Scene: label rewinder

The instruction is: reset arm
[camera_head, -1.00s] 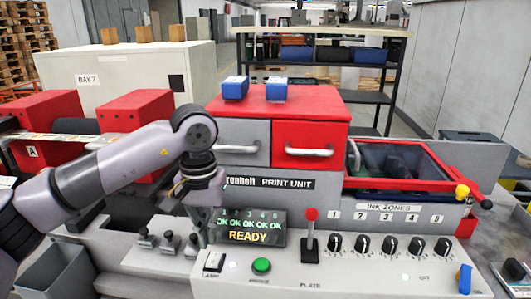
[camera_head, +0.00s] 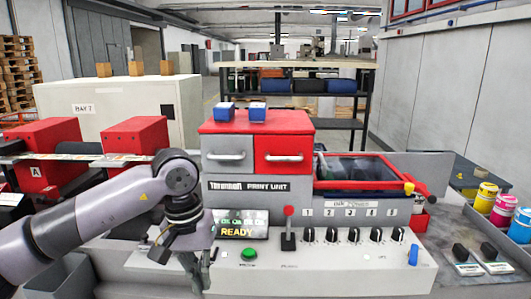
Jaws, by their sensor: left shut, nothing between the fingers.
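My left arm comes in from the left. Its gripper (camera_head: 200,272) points down in front of the control panel, left of the green button (camera_head: 249,253), and is shut and empty. It hides the panel's left end. The print unit (camera_head: 257,187) stands behind, with a grey and a red drawer front. Its display (camera_head: 240,225) shows READY and is partly covered by my arm. A red-knobbed lever (camera_head: 289,231) stands upright right of the display. My right gripper is not in view.
A row of black knobs (camera_head: 342,235) runs along the panel. Ink cans (camera_head: 503,208) in yellow, magenta and blue stand at the right. Red blocks (camera_head: 134,136) stand behind my arm. A shelf (camera_head: 342,100) stands farther back.

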